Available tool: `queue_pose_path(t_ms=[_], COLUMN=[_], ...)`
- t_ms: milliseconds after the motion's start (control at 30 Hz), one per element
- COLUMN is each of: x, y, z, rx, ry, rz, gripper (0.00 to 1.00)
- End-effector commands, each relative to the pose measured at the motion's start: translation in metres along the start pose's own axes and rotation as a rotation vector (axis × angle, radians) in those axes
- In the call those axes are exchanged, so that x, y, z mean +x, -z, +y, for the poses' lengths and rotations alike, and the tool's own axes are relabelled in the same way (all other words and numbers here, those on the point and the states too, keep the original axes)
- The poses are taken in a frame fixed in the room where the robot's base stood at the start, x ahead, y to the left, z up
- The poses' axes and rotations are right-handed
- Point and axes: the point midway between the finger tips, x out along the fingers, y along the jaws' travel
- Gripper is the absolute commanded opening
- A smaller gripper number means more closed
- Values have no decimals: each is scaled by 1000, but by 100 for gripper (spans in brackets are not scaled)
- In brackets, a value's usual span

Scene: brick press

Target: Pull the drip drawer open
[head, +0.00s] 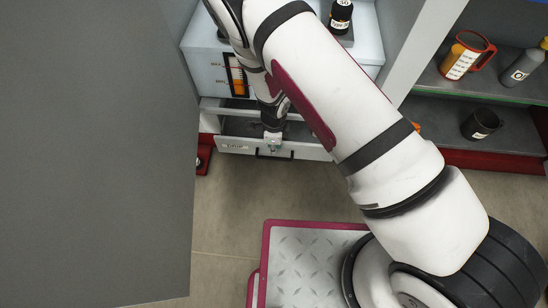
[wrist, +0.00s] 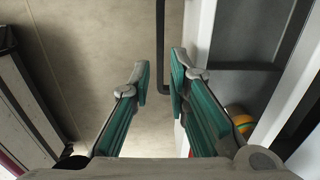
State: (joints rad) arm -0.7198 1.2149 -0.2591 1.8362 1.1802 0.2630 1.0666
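The drip drawer (head: 312,153) is low on the white machine, with a pale front, a label at its left and a black bar handle. It stands partly out: dark interior shows behind its front. The handle (wrist: 160,45) also shows in the wrist view, bending in to the drawer front. My gripper (wrist: 160,79) is open, with its two green-padded fingers either side of the handle's end. Gaps show between the bar and both fingertips. In the head view my gripper (head: 272,143) is at the drawer front, and my arm hides part of the machine.
A large grey panel (head: 95,150) fills the left. Shelves at right hold an orange jug (head: 465,58), a grey bottle (head: 522,66) and a dark mug (head: 481,124). A black bottle (head: 340,16) stands on the machine. The floor (head: 225,210) before the drawer is clear.

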Motion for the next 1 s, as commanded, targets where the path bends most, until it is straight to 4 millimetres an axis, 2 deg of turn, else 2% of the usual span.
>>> queue_pose_path(t_ms=[33, 200, 400, 767, 867, 1000], x=[15, 43, 61, 64, 64, 64], y=[0, 0, 0, 0, 0, 0], z=[0, 0, 0, 0, 0, 0], rx=[-1, -1, -1, -1, -1, -2], ry=[-1, 0, 1, 1, 1, 1], rz=[1, 1, 1, 0, 0, 0], gripper=[17, 17, 17, 17, 0, 0])
